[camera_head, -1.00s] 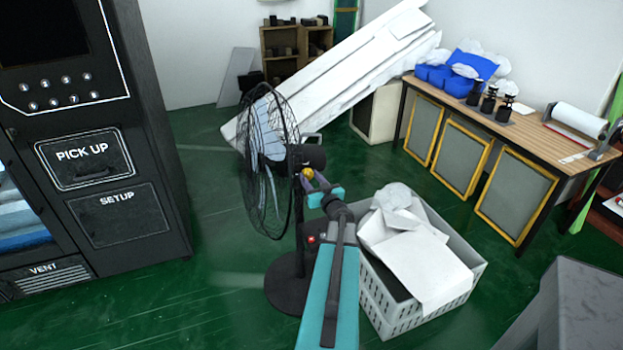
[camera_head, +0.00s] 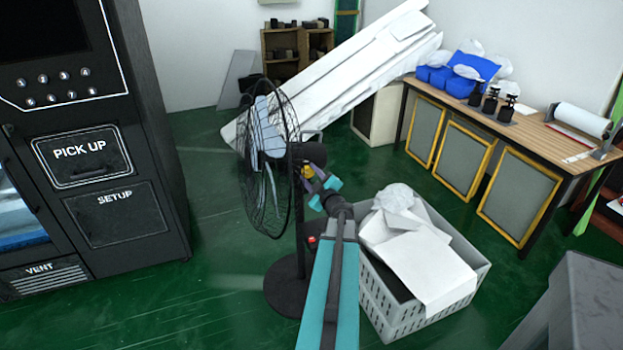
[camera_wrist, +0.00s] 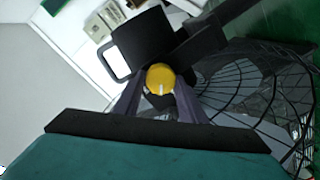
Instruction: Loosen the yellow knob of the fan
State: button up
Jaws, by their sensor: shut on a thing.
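The black fan (camera_head: 266,165) stands on its round base in the middle of the head view, with its wire cage facing left. Its yellow knob (camera_wrist: 160,78) is on the side of the fan's neck and shows a pale mark on its face. The knob also shows as a small yellow spot in the head view (camera_head: 307,171). My gripper (camera_wrist: 160,98) is shut on the yellow knob, with one finger on each side of it. In the wrist view, the fan's motor housing (camera_wrist: 140,40) is above the knob and the cage is to the right.
A grey crate (camera_head: 385,300) with white sheets stands right of the fan, close to my arm. A black vending machine (camera_head: 125,130) is at the left. A wooden table (camera_head: 530,125) stands at the back right. Green floor is clear between machine and fan.

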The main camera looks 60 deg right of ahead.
jog(key=n+b, duration=0.2)
jog(key=n, duration=0.1)
jog(key=n+b, duration=0.1)
jog(key=n, duration=0.1)
jog(key=shift+s+f, duration=0.1)
jog(key=shift+f, duration=0.15)
jog(key=shift+n+g+h+b, duration=0.3)
jog(key=shift+n+b, duration=0.15)
jog(key=shift+n, duration=0.45)
jog(key=shift+r, duration=0.1)
jog(key=o, duration=1.1)
jog(key=shift+c, duration=0.2)
jog(key=shift+a+r, duration=0.1)
jog(key=shift+a, duration=0.05)
jog(key=p+v, duration=0.1)
jog(key=v, duration=0.7)
jog(key=shift+s, duration=0.25)
